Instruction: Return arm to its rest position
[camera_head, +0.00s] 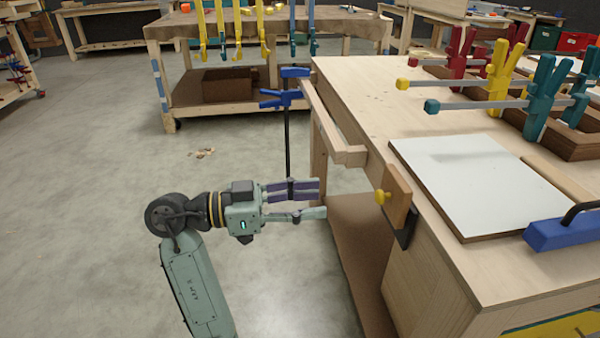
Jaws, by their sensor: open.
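My gripper (322,200) is open and points to the right, with its fingers a little apart. I see nothing between the fingers. It hangs over the floor at the left side of the wooden workbench (350,85), and in the picture its tips overlap the bench's lower shelf (352,235). I cannot tell how far the tips are from the bench. My arm rises from the bottom edge and bends at the dark round joint.
A blue bar clamp (287,130) hangs upright at the bench's corner, just behind my fingers in the picture. A wooden block with a yellow knob (398,200) sticks out from the bench side. A white board (465,180) lies on top. Grey floor (100,220) is clear to the left.

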